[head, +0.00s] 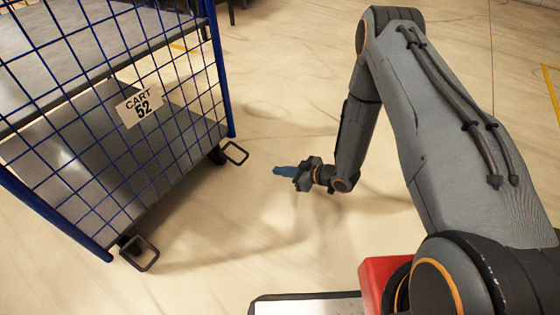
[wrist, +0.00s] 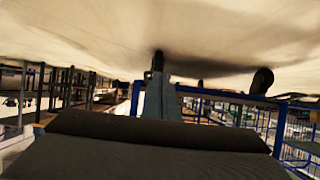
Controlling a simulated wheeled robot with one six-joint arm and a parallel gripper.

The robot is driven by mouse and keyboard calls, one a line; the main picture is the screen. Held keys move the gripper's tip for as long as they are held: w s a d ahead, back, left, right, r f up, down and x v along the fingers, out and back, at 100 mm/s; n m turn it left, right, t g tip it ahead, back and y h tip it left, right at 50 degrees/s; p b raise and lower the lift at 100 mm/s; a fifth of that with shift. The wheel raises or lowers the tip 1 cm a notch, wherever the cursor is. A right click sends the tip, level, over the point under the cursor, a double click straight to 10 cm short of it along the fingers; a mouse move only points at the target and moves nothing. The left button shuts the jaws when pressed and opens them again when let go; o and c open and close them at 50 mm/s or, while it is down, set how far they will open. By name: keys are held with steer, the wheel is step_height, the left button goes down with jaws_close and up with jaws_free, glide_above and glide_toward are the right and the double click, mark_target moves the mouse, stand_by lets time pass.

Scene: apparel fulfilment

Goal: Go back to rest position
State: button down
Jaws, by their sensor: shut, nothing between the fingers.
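My gripper (head: 283,171) has blue fingers and shows in the middle of the head view, at the end of my arm, which reaches down over the pale floor. Its fingers are together with nothing seen between them. It points left toward the wire cart (head: 115,68), with a gap of floor between them in the picture. In the wrist view the gripper (wrist: 158,78) juts out past a dark casing, also closed and empty. That view appears upside down, with the floor at the top.
The cart has blue mesh sides, grey shelves and a "CART 52" label (head: 139,105). Its shelves look empty where visible. Metal loops and casters stick out at its base. Floor (head: 250,225) is clear around my gripper. Several racks and blue frames blur across the wrist view.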

steer(key=w+a+r+h, duration=0.2)
steer(key=w+r+h, duration=0.3)
steer(key=r, duration=0.8)
steer(key=s+a+r+m+h, duration=0.1)
steer(key=s+r, duration=0.2)
steer(key=r, duration=0.4)
steer(key=s+a+r+m+h, duration=0.1)
steer(key=s+r+h, duration=0.1)
steer(key=r, duration=0.5)
steer(key=s+r+m+g, duration=0.15)
steer(key=s+r, duration=0.45)
steer(key=s, duration=0.6)
steer(key=s+r+g+p, duration=0.1)
steer(key=s+r+g, duration=0.35)
steer(key=s, duration=0.75)
steer(key=s+r+m+g, duration=0.1)
steer(key=s+r, duration=0.6)
steer(key=s, duration=0.5)
steer(key=d+r+m+h+p, duration=0.1)
steer(key=d+r+m+p, duration=0.2)
steer(key=d+r+p, duration=0.7)
steer(key=d+r+m+h+p, duration=0.1)
steer(key=d+r+m+p, duration=0.3)
steer(key=d+r+p, duration=0.7)
step_height(320, 180, up, 8)
steer(key=w+p, duration=0.1)
steer(key=p, duration=1.6)
steer(key=shift+f+h, duration=0.25)
steer(key=shift+h, duration=0.05)
